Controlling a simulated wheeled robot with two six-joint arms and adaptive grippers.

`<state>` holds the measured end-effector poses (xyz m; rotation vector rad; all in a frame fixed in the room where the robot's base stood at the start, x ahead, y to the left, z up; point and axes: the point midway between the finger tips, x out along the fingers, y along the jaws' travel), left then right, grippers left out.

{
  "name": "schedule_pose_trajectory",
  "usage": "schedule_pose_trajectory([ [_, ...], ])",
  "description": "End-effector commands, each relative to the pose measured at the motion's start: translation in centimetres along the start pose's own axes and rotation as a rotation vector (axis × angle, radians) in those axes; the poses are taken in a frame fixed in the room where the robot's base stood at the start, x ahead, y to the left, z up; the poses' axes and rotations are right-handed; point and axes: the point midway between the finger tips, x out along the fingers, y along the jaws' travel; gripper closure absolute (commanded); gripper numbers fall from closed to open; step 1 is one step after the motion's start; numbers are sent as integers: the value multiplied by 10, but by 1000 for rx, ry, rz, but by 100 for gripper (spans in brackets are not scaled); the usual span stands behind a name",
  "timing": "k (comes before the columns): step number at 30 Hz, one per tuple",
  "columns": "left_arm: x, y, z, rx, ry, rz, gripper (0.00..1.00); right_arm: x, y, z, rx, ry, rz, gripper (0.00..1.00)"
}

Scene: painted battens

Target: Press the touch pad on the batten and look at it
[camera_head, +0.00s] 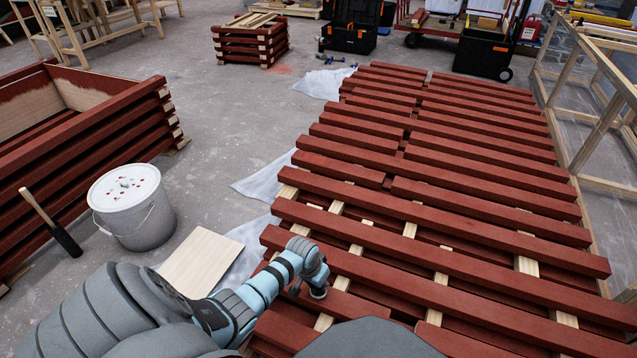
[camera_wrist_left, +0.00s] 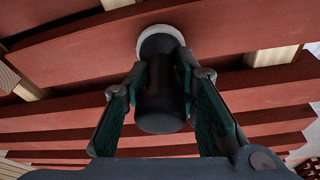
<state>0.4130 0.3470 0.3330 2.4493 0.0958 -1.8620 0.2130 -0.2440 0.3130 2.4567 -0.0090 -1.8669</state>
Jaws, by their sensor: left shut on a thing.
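My left gripper (camera_head: 309,284) reaches in over the near left of the stacked red battens. In the left wrist view its two fingers (camera_wrist_left: 165,110) are shut on the black cylindrical body of the touch pad (camera_wrist_left: 162,98). The pad's round pale face (camera_head: 318,294) is at the far end and meets the top of a red-painted batten (camera_wrist_left: 230,28), with no gap that I can see. The underside of the pad is hidden against the wood. My right gripper is not in view.
More red battens (camera_head: 440,180) lie in rows on pale cross sticks to the right. A white lidded bucket (camera_head: 130,200), a pale board (camera_head: 200,262) and a red timber stack (camera_head: 110,140) stand left. Grey floor is open beyond the bucket.

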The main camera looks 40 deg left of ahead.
Motion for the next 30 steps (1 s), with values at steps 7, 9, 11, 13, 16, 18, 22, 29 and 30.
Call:
schedule_pose_trajectory([
  [7, 3, 0, 1, 0, 0, 0, 95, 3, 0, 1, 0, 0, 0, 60],
  [9, 4, 0, 1, 0, 1, 0, 95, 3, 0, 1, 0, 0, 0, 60],
  [11, 5, 0, 1, 0, 0, 0, 95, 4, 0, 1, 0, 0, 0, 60],
  [13, 6, 0, 1, 0, 0, 0, 95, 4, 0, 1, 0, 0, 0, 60],
  [16, 7, 0, 2, 0, 0, 0, 95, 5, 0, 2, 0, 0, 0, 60],
  [18, 7, 0, 2, 0, 0, 0, 95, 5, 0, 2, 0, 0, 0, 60],
  [22, 7, 0, 2, 0, 0, 0, 95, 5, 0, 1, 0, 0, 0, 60],
  [29, 7, 0, 2, 0, -1, 0, 95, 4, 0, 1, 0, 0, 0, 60],
  [30, 7, 0, 2, 0, -1, 0, 95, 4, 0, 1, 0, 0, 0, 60],
])
